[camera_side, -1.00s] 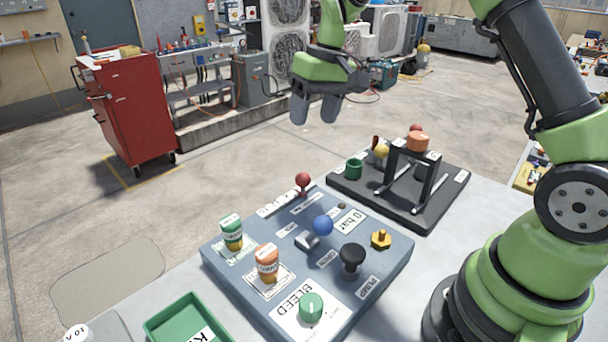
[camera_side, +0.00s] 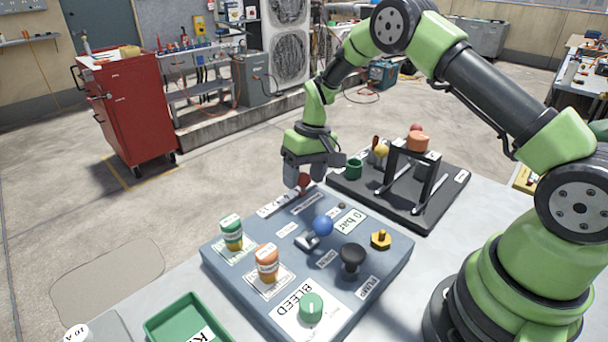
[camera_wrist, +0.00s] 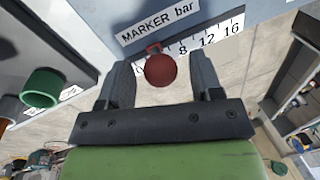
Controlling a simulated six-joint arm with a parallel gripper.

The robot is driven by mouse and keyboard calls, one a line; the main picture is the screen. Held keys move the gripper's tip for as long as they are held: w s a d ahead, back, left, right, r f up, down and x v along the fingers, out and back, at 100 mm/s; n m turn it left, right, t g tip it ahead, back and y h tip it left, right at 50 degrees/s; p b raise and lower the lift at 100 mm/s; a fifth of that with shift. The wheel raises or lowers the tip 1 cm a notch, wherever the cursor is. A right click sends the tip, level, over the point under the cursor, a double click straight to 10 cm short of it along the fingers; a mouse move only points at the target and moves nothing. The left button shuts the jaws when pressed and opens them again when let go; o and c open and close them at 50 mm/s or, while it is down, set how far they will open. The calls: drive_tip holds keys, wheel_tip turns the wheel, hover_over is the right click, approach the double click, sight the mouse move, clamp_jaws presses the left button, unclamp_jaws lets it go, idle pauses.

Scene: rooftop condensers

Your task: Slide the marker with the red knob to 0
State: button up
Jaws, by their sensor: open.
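The knob hides part of the lower numbers. A label reading "MARKER bar" (camera_wrist: 158,22) is beside the scale. My gripper (camera_wrist: 162,77) is open, with one finger on each side of the knob. In the side view my gripper (camera_side: 306,184) is low at the far edge of the blue-grey panel (camera_side: 222,262), and the red knob (camera_side: 304,180) is partly hidden by the fingers.
The panel also carries a blue-balled lever (camera_side: 323,225), a black knob (camera_side: 352,256), a green knob (camera_side: 311,307) and two capped bottles. A dark board with a black frame (camera_side: 414,160) and a green cup (camera_side: 354,169) is close at the right. Open floor is beyond.

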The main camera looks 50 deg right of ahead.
drive_tip(key=shift+f, duration=0.1)
clamp_jaws()
drive_tip(key=shift+d, duration=1.75)
unclamp_jaws()
wheel_tip(320, 180, up, 10)
drive_tip(key=d, duration=0.1)
drive_tip(key=shift+s+d, duration=0.2)
drive_tip(key=shift+d, duration=0.2)
